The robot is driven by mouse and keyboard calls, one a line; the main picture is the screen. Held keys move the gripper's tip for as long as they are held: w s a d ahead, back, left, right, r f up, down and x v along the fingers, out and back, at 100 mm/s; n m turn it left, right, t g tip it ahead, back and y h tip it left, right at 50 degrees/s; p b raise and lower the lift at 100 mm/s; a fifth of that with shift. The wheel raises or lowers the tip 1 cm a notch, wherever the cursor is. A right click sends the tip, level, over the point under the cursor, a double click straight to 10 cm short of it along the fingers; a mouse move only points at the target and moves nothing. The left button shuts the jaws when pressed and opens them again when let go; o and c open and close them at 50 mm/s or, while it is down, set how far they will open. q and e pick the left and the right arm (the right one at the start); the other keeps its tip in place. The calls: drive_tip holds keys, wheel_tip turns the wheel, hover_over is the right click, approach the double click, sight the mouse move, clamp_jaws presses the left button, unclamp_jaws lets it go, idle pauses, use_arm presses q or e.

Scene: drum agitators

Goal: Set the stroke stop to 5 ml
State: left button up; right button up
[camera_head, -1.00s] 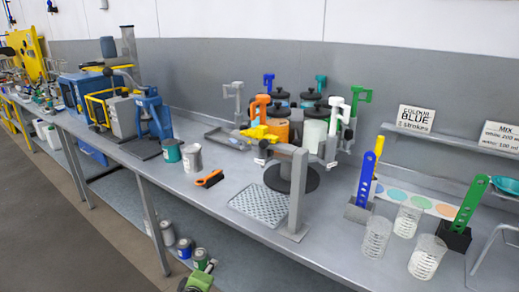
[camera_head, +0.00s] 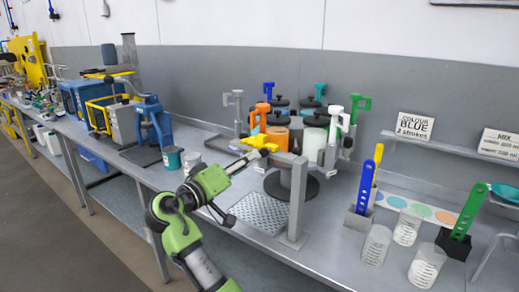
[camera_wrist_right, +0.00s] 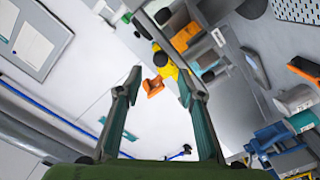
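A round dispenser carousel with several lidded canisters and coloured pump handles stands mid-bench in the head view; its front canister is orange (camera_head: 278,137). A yellow part (camera_head: 259,142) sticks out at its front; it also shows in the right wrist view (camera_wrist_right: 166,66). My right gripper (camera_head: 262,153) reaches up from below, close to the yellow part. In the right wrist view its two fingers (camera_wrist_right: 158,76) are apart, with an orange piece (camera_wrist_right: 152,87) seen between them. Contact cannot be told. No stop scale or 5 ml mark is readable. My left gripper is out of view.
A grey post with a crossbar (camera_head: 297,196) stands just right of my right gripper. A perforated tray (camera_head: 261,213) lies in front. Clear beakers (camera_head: 377,246) and blue and green slotted bars stand to the right. A sign (camera_head: 414,126) reads "COLOUR BLUE".

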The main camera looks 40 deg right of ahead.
sight(261, 153)
drive_tip(key=p+x, duration=0.2)
drive_tip(key=x, duration=0.4)
drive_tip(key=shift+w+d+f, duration=0.1)
drive_tip(key=shift+d, duration=0.25)
clamp_jaws()
